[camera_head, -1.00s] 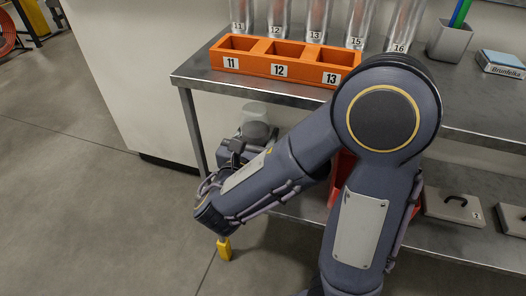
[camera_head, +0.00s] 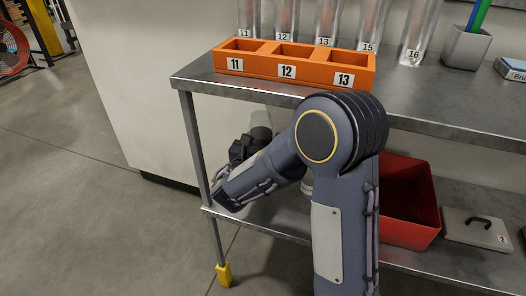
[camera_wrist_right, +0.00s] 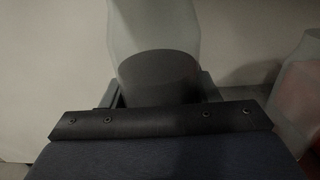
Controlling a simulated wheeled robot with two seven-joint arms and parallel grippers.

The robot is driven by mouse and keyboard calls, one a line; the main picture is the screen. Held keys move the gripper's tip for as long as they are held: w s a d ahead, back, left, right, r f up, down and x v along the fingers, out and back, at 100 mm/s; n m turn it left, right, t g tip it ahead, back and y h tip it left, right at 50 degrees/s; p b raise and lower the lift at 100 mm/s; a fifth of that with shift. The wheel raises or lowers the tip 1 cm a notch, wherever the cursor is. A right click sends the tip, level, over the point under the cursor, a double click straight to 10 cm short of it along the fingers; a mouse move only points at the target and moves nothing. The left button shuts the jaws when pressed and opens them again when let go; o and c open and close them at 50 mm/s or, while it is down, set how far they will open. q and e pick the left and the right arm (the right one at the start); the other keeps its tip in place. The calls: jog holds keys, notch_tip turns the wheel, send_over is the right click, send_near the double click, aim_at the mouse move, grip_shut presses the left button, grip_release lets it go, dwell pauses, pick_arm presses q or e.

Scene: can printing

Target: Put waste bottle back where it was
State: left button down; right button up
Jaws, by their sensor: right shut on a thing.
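The waste bottle (camera_wrist_right: 155,65), translucent with a dark lower part, stands upright between the fingers of my right gripper (camera_wrist_right: 163,92) in the right wrist view. My right forearm hides much of the gripper and the bottle's lower part. My left gripper is not in view.
A second translucent bottle (camera_wrist_right: 298,90) stands at the right edge of the wrist view. A red bin (camera_head: 408,205) and a grey lidded box (camera_head: 478,228) are on the lower shelf. The table's left leg (camera_head: 193,140) is close to my gripper. An orange rack (camera_head: 300,68) stands above.

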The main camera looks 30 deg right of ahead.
jog(key=shift+w+d+f+b, duration=0.15)
jog(key=shift+f+b, duration=0.55)
jog(key=shift+f, duration=0.35)
jog(key=shift+w+f+b, duration=0.1)
jog(key=shift+f+b, duration=0.6)
jog(key=shift+f, duration=0.3)
jog(key=o, duration=1.5)
jog(key=shift+c, duration=0.2)
